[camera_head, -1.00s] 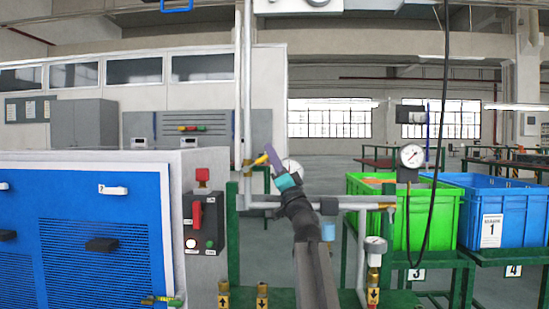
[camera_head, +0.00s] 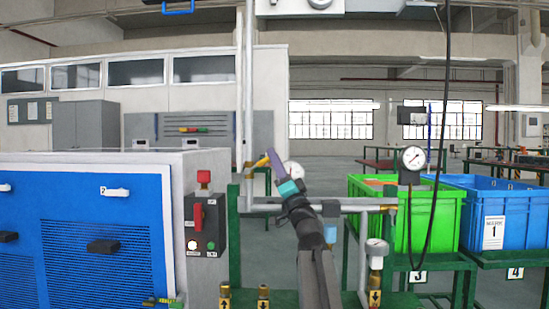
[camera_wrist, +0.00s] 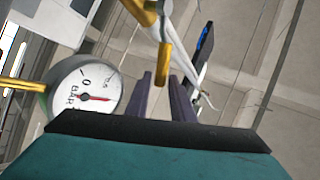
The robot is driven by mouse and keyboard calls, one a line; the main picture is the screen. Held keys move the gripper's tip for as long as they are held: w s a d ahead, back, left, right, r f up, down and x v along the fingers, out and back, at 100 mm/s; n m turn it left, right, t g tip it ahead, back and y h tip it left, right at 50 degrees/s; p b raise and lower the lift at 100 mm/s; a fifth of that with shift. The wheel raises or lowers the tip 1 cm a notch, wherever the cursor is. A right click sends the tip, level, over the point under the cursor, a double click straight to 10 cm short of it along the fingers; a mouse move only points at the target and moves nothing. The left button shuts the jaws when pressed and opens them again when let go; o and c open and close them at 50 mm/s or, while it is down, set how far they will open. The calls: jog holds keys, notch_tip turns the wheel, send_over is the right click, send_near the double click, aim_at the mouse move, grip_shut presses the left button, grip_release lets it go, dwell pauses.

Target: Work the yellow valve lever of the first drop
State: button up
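The yellow valve lever (camera_head: 262,161) sits on the vertical grey pipe, left of my gripper's fingers in the head view. In the wrist view a yellow lever (camera_wrist: 165,50) hangs just beyond the fingertips, roughly in line with the gap between them. The lever's valve body is partly out of the wrist view.
A round pressure gauge (camera_wrist: 86,97) is close on the left in the wrist view. A blue cabinet (camera_head: 85,235) stands left with a switch box (camera_head: 205,225). Green (camera_head: 395,215) and blue (camera_head: 500,210) crates stand right.

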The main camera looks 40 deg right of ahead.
jog(key=p+v, duration=0.2)
jog(key=v, duration=1)
jog(key=shift+s, duration=0.1)
